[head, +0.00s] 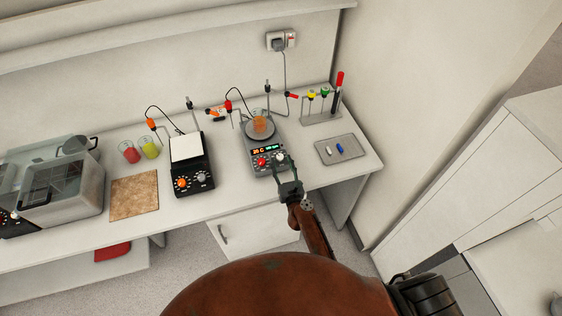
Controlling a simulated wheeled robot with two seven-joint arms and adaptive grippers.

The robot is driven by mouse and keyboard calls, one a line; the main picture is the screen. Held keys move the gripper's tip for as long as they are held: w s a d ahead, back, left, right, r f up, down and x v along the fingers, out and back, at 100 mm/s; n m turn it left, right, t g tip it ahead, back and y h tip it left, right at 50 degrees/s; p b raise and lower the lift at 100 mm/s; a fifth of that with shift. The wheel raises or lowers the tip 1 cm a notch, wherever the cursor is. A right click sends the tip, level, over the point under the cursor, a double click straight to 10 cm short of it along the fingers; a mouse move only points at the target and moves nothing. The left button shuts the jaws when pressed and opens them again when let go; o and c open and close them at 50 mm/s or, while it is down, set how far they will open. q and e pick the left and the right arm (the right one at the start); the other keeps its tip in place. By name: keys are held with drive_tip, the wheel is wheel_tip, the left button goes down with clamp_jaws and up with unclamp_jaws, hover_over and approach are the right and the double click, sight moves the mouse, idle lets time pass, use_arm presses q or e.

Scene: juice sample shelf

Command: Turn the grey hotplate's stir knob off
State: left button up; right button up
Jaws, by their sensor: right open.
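The grey hotplate (247,131) stands on the bench with a lit display (265,149) on its sloped front. The front has a red knob (261,162) on the left and a pale knob (279,158) on the right, below the green readout. A glass beaker of orange liquid (260,124) sits on its round plate. My right gripper (284,164) is open, with its fingertips right at the pale knob. I cannot tell whether they touch it or which way the knob points. My left gripper is not in view.
A black hotplate (196,177) with orange and grey knobs stands to the left, beside a brown board (134,194) and two beakers. A grey tray (322,152) and a test tube rack (319,118) are on the right. Cables and probe stands rise behind the hotplates.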

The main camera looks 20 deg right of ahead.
drive_tip(key=shift+w, duration=0.6)
clamp_jaws()
